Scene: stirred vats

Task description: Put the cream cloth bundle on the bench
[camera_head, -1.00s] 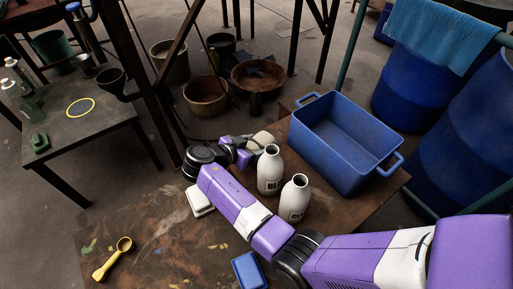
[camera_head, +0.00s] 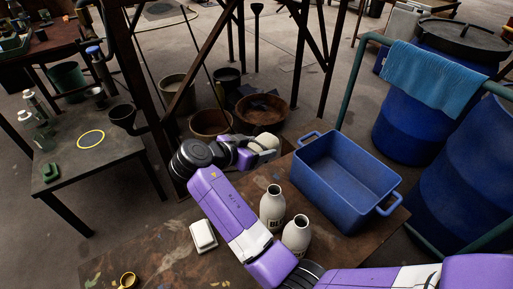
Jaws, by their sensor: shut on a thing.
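A cream cloth bundle (camera_head: 265,142) is held at the end of my arm, near the middle of the view. My gripper (camera_head: 254,149) is shut on it, and its fingers hide part of the bundle. The gripper is left of the blue tub, by the far edge of the brown stained tabletop (camera_head: 165,262). A grey-topped table (camera_head: 100,153) stands at the left. I cannot tell which of the two is the bench.
Two white bottles (camera_head: 272,207) (camera_head: 296,236) and a blue tub (camera_head: 338,200) stand on the brown top. A white block (camera_head: 203,236) lies left of my arm. The grey table holds a yellow ring (camera_head: 91,139), a green object (camera_head: 50,172) and bottles. Blue drums (camera_head: 410,120) stand right.

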